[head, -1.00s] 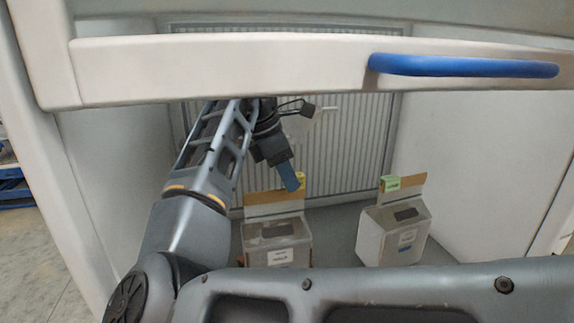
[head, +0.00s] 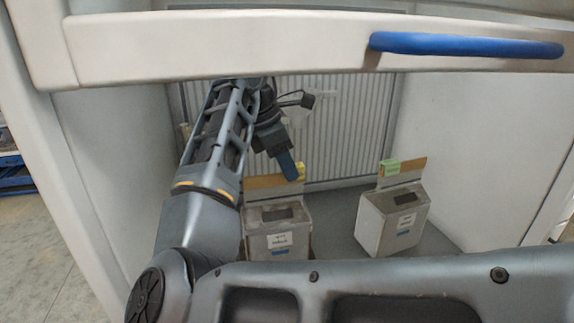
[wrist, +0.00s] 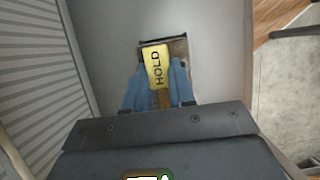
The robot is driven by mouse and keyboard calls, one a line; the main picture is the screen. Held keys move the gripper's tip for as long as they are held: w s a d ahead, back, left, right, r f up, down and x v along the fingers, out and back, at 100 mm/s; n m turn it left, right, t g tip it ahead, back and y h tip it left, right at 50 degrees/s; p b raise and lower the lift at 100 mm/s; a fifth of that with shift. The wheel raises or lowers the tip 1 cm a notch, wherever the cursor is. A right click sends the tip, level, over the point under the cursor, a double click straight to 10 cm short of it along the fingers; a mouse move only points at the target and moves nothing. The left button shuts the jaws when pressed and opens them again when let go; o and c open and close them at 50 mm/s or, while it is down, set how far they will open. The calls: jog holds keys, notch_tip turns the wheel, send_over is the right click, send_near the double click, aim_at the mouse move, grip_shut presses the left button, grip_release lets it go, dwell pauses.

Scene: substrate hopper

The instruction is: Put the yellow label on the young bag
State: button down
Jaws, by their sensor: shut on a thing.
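My gripper (head: 290,171) is shut on the yellow label (wrist: 155,67), which reads HOLD in the wrist view. The label sits between the blue fingertips, with a narrow brown strip below it. In the head view the yellow label (head: 301,171) shows at the upper right corner of the left bag's cardboard header. I cannot tell whether it touches the header. The left bag (head: 277,232) is boxy and pale, with a dark top window and a white tag. The right bag (head: 388,225) is similar, with a green label (head: 390,168) on its header. The bags' tag writing is too small to read.
Both bags stand on the grey floor inside a white-walled enclosure with a ribbed back panel (head: 335,125). A white front bar (head: 220,45) with a blue handle (head: 465,44) crosses above my arm. Free floor lies between the bags.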

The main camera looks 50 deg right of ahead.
jog(key=c, duration=0.9)
grip_release()
jog(key=shift+o, duration=0.6)
jog(key=o, duration=0.5)
jog(key=shift+r, duration=3.5)
jog(key=shift+s+a, duration=0.1)
